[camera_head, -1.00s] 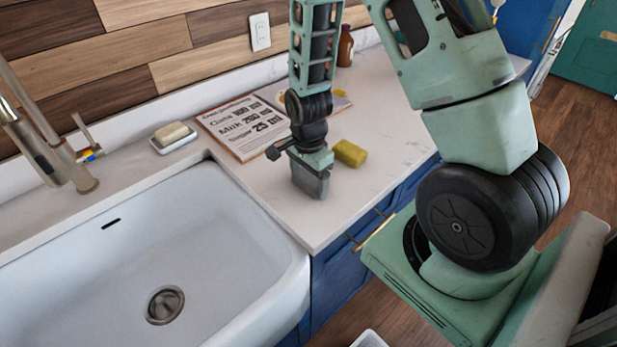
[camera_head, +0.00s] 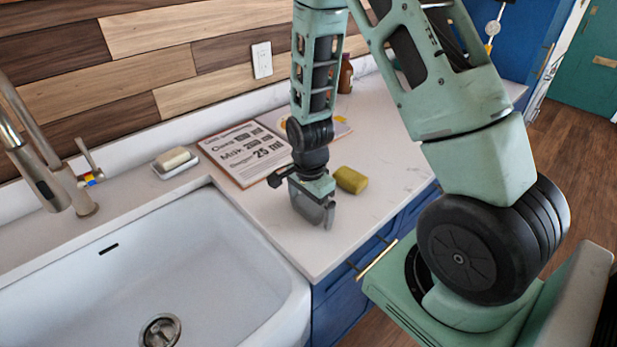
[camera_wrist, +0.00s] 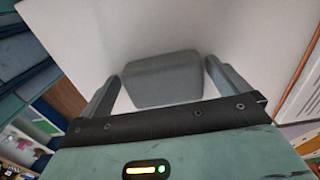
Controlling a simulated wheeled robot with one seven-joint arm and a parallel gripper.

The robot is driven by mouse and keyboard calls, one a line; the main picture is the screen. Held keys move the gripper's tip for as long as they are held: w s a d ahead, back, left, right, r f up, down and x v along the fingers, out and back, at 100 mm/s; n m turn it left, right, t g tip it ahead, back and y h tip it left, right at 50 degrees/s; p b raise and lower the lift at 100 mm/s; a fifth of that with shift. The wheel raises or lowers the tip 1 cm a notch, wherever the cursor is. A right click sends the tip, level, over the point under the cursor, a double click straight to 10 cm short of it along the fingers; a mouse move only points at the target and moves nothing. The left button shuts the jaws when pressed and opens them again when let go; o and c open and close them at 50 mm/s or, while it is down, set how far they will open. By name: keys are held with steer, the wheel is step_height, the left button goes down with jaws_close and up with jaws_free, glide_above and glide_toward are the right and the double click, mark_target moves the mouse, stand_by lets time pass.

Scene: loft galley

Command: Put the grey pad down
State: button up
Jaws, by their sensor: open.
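The grey pad (camera_wrist: 160,80) shows in the wrist view between the two fingers of my gripper (camera_head: 313,209). It is a flat dark-grey piece with rounded corners, over the white counter (camera_head: 377,197). My gripper is open, with one finger on each side of the pad and narrow gaps near the pad's edges. In the head view the gripper points down low over the counter, right of the sink. The fingers largely hide the pad there, and I cannot tell exactly how its underside meets the counter.
A yellow sponge (camera_head: 351,179) lies just right of the gripper. A printed recipe board (camera_head: 240,150) lies behind it. The white sink (camera_head: 190,262) is to the left, with a faucet (camera_head: 45,170) and a soap dish (camera_head: 177,169). A brown bottle (camera_head: 345,75) stands at the back.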

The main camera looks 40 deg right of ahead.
mark_target(309, 204)
step_height(309, 204, up, 11)
steer(key=s+a+r+n, duration=0.3)
steer(key=a+n, duration=0.3)
steer(key=a, duration=0.1)
steer(key=s+a+r+n, duration=0.2)
steer(key=s+a+n, duration=0.1)
steer(key=a+n, duration=0.35)
steer(key=s+a+r+n, duration=0.2)
steer(key=s+a+n, duration=0.6)
steer(key=s+n, duration=0.3)
steer(key=shift+s+a+r+n+y+b, duration=0.25)
steer(key=shift+a+r+n+y+b, duration=0.15)
steer(key=shift+n, duration=0.55)
steer(key=shift+w, duration=0.1)
